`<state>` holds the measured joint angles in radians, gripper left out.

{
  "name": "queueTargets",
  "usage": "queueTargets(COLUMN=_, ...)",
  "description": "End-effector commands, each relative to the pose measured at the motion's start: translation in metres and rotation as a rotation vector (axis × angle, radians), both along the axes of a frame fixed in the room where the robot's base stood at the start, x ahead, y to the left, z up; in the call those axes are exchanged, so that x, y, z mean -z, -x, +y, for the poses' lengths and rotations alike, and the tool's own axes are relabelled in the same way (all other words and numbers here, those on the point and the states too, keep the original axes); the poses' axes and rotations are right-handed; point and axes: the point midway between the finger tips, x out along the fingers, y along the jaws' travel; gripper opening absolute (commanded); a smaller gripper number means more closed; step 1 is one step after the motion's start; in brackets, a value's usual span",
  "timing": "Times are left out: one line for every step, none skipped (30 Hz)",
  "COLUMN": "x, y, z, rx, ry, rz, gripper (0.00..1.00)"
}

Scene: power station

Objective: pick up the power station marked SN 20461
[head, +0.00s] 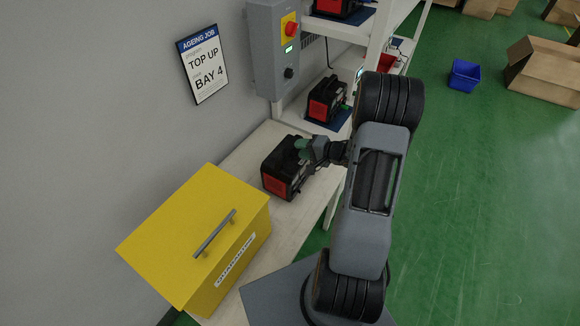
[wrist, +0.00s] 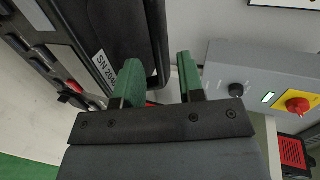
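A black and red power station (head: 279,179) stands on the pale bench, and my gripper (head: 303,147) is at its top. In the wrist view the power station (wrist: 98,22) fills the upper left. Its white label (wrist: 103,68) reads "SN 204", with the rest hidden behind the left finger. My gripper (wrist: 160,80) has its two green fingers apart. A dark bar (wrist: 157,45), which looks like the station's handle, lies between them, with a gap to the right finger. I cannot tell whether the left finger touches it.
A yellow lidded box (head: 190,235) stands on the bench nearer me. A grey control box (head: 272,45) with a red knob is on the wall. Another power station (head: 326,98) sits on a blue mat behind. A white shelf rack and a sign (head: 203,65) are close by.

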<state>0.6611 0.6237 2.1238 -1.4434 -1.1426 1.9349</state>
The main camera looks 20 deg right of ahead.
Motion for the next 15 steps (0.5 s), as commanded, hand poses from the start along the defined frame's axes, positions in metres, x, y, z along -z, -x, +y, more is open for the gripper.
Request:
queueTargets(x=0.001, y=-0.002, z=0.002, rx=-0.001, ry=0.000, rz=0.000, gripper=0.36)
queueTargets(x=0.001, y=-0.004, z=0.003, rx=-0.001, ry=0.000, rz=0.000, gripper=0.36)
queueTargets(x=0.002, y=-0.007, z=0.005, rx=-0.002, ry=-0.001, rz=0.000, gripper=0.36)
queueTargets(x=0.003, y=-0.010, z=0.007, rx=-0.003, ry=0.000, rz=0.000, gripper=0.36)
queueTargets(x=0.005, y=-0.014, z=0.010, rx=-0.003, ry=-0.001, rz=0.001, gripper=0.36)
queueTargets(x=0.007, y=-0.018, z=0.013, rx=-0.002, ry=-0.001, rz=0.002, gripper=0.36)
queueTargets(x=0.008, y=-0.022, z=0.015, rx=-0.003, ry=0.000, rz=0.002, gripper=0.36)
queueTargets(x=0.009, y=-0.025, z=0.017, rx=-0.003, ry=0.000, rz=0.002, gripper=0.36)
queueTargets(x=0.011, y=-0.029, z=0.020, rx=-0.003, ry=0.000, rz=0.002, gripper=0.36)
queueTargets(x=0.013, y=-0.031, z=0.021, rx=-0.003, ry=0.000, rz=0.002, gripper=0.36)
queueTargets(x=0.013, y=-0.034, z=0.023, rx=-0.002, ry=0.000, rz=0.000, gripper=0.36)
queueTargets(x=0.015, y=-0.037, z=0.025, rx=-0.001, ry=0.001, rz=0.000, gripper=0.36)
queueTargets(x=0.015, y=-0.038, z=0.026, rx=-0.001, ry=0.001, rz=0.000, gripper=0.36)
queueTargets(x=0.016, y=-0.039, z=0.027, rx=-0.001, ry=0.001, rz=0.000, gripper=0.36)
queueTargets(x=0.017, y=-0.040, z=0.027, rx=0.000, ry=0.001, rz=-0.001, gripper=0.36)
